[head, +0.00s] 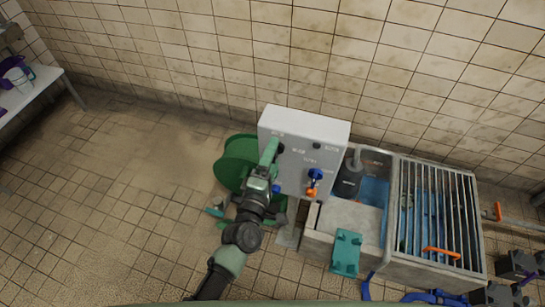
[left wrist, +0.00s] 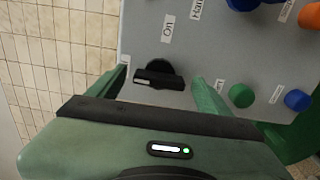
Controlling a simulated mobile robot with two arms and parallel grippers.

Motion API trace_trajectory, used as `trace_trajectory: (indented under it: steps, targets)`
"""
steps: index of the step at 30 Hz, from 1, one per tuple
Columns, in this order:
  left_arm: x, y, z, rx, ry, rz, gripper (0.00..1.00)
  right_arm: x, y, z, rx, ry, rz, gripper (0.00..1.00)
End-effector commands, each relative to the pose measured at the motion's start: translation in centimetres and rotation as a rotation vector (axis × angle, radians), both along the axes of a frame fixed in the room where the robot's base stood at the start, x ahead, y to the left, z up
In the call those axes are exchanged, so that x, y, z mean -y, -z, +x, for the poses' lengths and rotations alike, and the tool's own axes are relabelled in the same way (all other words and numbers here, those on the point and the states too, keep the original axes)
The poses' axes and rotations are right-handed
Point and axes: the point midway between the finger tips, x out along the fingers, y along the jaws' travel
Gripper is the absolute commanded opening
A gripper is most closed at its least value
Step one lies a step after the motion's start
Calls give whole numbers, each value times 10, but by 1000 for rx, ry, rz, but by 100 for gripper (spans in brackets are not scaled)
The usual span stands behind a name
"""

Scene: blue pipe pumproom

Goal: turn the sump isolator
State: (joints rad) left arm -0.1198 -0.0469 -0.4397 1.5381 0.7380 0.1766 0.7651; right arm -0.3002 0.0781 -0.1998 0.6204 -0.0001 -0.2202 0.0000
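A light grey control box (head: 333,135) stands near the tiled wall in the head view. In the left wrist view a black rotary switch (left wrist: 159,68) with a bar handle sits on its panel (left wrist: 215,55), by a label reading "On". I take it for the sump isolator, though its own name is not legible. The bar lies nearly crosswise in the wrist picture. My left gripper (head: 272,152) is at the panel's left side. Its fingers are apart, one on each side of the switch; I cannot tell whether they touch it. My right gripper is not in view.
Blue (head: 316,174) and orange (head: 312,191) controls sit on the same panel. The wrist view shows a green button (left wrist: 241,95) close to one finger. A green reel-like object (head: 234,160) is behind my arm. A barred sump (head: 436,215) lies right; the floor left is clear.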

Motion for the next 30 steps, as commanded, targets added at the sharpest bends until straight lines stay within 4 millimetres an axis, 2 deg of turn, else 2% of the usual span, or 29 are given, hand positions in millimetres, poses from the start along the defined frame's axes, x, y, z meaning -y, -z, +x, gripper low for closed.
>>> trace_trajectory:
  steps: [5, 8, 15, 21, 30]
  targets:
    - [0, 0, -1, 2, 0, 2, 80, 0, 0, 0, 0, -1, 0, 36]
    - [-3, 1, -9, 0, 0, 2, 80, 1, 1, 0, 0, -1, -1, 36]
    - [-16, 2, -48, -1, 1, 3, 80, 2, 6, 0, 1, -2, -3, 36]
    - [-23, 1, -71, 0, 1, 2, 80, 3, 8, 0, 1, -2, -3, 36]
    - [-24, 0, -74, 1, 0, 1, 80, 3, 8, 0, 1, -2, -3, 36]
